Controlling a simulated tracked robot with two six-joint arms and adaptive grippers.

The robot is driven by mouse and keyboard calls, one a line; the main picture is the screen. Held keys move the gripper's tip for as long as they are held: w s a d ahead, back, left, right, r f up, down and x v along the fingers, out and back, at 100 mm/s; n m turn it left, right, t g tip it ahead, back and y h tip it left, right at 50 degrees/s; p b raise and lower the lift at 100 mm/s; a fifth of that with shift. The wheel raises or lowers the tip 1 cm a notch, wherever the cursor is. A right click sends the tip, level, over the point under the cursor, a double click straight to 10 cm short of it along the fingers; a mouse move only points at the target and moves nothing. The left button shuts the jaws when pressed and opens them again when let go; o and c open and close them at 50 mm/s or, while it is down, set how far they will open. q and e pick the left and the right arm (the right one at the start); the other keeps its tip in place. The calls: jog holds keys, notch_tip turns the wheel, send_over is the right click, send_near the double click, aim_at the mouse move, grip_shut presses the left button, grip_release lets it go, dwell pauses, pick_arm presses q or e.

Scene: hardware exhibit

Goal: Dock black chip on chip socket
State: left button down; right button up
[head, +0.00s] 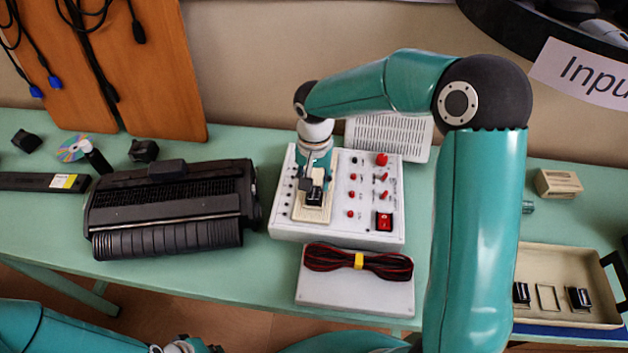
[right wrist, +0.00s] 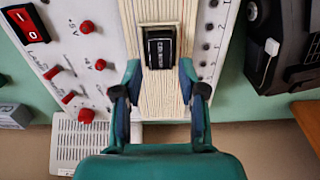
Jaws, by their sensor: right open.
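The black chip (head: 315,198) sits on the beige chip socket (head: 299,212) of the white control panel. In the right wrist view the chip (right wrist: 159,48) lies within a dark frame on the ribbed beige socket (right wrist: 158,100), with pale marks on its face. Whether it is fully seated cannot be told. My right gripper (head: 316,183) is above the socket, close to the chip. In the right wrist view its two fingers (right wrist: 160,92) are spread apart, with nothing between them. A small part of my left gripper (head: 190,346) shows at the bottom edge; its fingers are unclear.
The panel has red knobs and a red switch (head: 384,222). A black printer-like device (head: 170,210) stands left. A red-black cable bundle (head: 357,262) lies on a white box in front. A beige tray (head: 550,256) at right holds two dark chips and an empty frame.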

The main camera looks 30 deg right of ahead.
aim_at(314, 191)
notch_tip(314, 191, up, 7)
jog(key=p, duration=0.4)
jog(key=shift+r, duration=0.15)
dwell(0.7)
